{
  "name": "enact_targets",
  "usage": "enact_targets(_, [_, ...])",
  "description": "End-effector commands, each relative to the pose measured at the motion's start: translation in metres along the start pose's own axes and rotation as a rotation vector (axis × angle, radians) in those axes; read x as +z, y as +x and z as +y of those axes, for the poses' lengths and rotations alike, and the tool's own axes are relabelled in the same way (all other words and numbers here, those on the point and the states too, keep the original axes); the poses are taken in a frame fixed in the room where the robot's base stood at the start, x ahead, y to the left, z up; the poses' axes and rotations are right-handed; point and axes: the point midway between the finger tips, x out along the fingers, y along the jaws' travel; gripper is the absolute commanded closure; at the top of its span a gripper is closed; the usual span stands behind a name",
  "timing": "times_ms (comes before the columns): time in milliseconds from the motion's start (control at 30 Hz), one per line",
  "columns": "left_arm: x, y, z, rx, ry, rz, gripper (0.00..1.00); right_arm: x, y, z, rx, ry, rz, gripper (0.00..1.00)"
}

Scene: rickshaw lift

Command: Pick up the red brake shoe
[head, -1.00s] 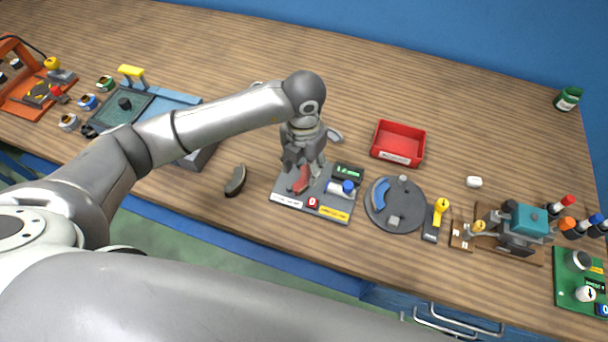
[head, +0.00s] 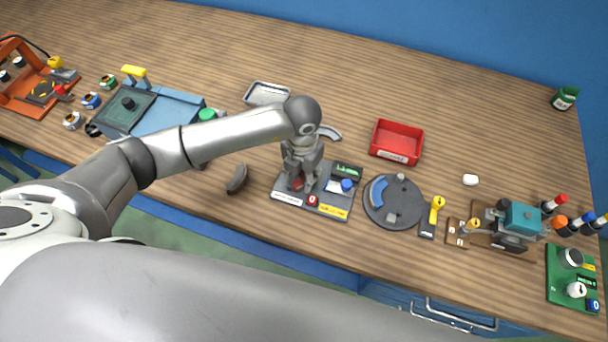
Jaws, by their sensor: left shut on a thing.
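The red brake shoe (head: 297,184) is on the grey gauge station (head: 325,207) near the middle of the bench's front. Only a small red part of it shows below my fingers. My left gripper (head: 299,186) points down over the station and is shut on the red brake shoe. Whether the shoe touches the station's plate cannot be told. My right gripper is not in view.
A dark brake shoe (head: 236,179) lies left of the station. A red bin (head: 397,142) stands behind right, and a round grey plate with a blue shoe (head: 378,190) is to the right. A metal tray (head: 267,93) lies behind my arm. Bare wood lies at the back.

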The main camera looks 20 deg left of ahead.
Motion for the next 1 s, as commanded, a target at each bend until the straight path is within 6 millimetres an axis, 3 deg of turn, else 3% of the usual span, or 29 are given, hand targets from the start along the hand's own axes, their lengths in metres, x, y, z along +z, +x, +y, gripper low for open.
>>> enact_targets(333, [0.002, -0.006, 0.002, 0.003, -0.003, -0.003, 0.95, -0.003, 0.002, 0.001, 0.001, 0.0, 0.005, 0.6])
enact_targets(533, [0.002, -0.032, 0.002, 0.003, -0.001, -0.007, 0.95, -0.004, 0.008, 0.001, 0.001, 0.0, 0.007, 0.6])
enact_targets(800, [-0.019, -0.087, -0.046, -0.001, 0.007, -0.01, 0.95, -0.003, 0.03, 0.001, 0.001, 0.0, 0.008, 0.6])
enact_targets(1000, [-0.041, -0.109, -0.091, -0.001, 0.007, -0.006, 0.95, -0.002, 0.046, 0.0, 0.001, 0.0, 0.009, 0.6])
